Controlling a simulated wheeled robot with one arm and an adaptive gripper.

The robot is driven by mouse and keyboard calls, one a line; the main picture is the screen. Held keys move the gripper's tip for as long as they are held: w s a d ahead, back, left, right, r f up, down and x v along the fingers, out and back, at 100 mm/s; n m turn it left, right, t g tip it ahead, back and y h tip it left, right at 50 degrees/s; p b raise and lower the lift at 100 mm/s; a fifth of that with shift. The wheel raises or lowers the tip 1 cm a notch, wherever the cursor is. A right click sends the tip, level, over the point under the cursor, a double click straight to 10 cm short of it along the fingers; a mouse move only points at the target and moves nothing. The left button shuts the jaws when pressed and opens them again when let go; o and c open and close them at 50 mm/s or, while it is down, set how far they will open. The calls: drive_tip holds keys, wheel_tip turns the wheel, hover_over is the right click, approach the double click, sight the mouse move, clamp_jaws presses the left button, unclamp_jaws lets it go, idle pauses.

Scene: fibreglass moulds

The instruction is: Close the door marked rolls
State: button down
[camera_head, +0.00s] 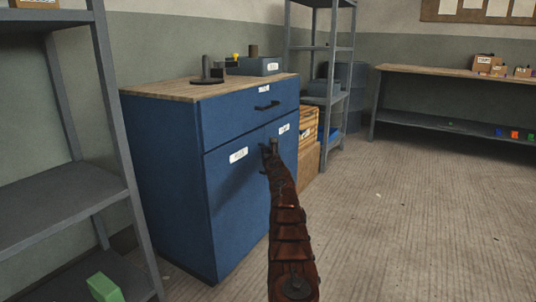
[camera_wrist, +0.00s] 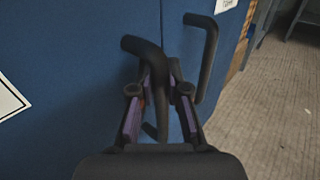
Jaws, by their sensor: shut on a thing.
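A blue cabinet (camera_head: 160,170) with a wooden top has one drawer above two doors. The left door (camera_head: 238,200) and the right door (camera_head: 285,150) each carry a white label, too small to read for "rolls". My gripper (camera_head: 270,150) is at the upper inner edge of the left door. In the wrist view my gripper (camera_wrist: 160,78) is shut on the left door's dark handle (camera_wrist: 143,47). The right door's handle (camera_wrist: 212,45) is just to the right, apart from it. Both doors look closed or nearly so; I cannot tell whether the left is slightly ajar.
Grey shelving (camera_head: 60,205) stands close at the left, with a green block (camera_head: 104,288) low on it. Wooden crates (camera_head: 307,125) and another rack (camera_head: 335,95) stand beyond the cabinet. A long bench (camera_head: 440,72) lines the back right. The floor (camera_head: 420,210) at the right is clear.

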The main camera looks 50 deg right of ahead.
drive_tip(key=shift+w+a, duration=0.6)
drive_tip(key=shift+w, duration=0.05)
drive_tip(key=c, duration=1.1)
unclamp_jaws()
drive_tip(key=shift+d, duration=0.1)
drive_tip(key=shift+c, duration=0.2)
drive_tip(key=shift+s+d, duration=0.35)
